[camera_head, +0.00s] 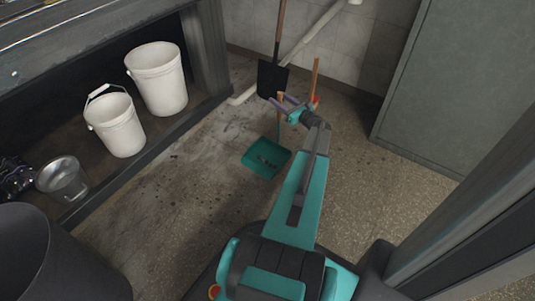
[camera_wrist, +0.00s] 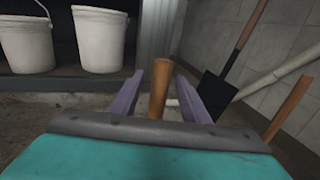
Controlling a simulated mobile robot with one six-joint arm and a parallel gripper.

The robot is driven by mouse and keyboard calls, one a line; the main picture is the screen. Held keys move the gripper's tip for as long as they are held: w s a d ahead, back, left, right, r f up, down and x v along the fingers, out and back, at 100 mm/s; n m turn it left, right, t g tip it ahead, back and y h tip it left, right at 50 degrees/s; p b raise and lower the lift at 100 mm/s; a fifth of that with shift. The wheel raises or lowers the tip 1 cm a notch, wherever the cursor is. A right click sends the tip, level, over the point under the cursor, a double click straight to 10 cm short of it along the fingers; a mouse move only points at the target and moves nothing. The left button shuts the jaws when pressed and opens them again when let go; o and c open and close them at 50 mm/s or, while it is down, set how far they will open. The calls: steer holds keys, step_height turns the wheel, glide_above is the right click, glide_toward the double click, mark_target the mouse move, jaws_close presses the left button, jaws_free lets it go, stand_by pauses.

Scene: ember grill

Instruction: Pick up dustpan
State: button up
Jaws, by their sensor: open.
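The teal dustpan (camera_head: 266,158) rests on the floor in the head view, with its pan low and its handle rising toward my gripper. The wooden top of its handle (camera_wrist: 159,90) stands upright in the wrist view, between my two purple fingers. My gripper (camera_head: 289,101) is open, with one finger on each side of the handle. A gap shows between the handle and each finger in the wrist view (camera_wrist: 161,95). My wrist hides part of the handle.
A black shovel (camera_head: 271,78) leans by the wall behind my gripper, beside a white pipe (camera_head: 312,32). Another wooden handle (camera_head: 315,78) stands just right of my gripper. White buckets (camera_head: 158,80) sit on the low shelf at left. A grey cabinet (camera_head: 450,90) stands at right.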

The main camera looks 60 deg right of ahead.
steer(key=shift+c, duration=0.3)
jaws_close()
stand_by(0.3)
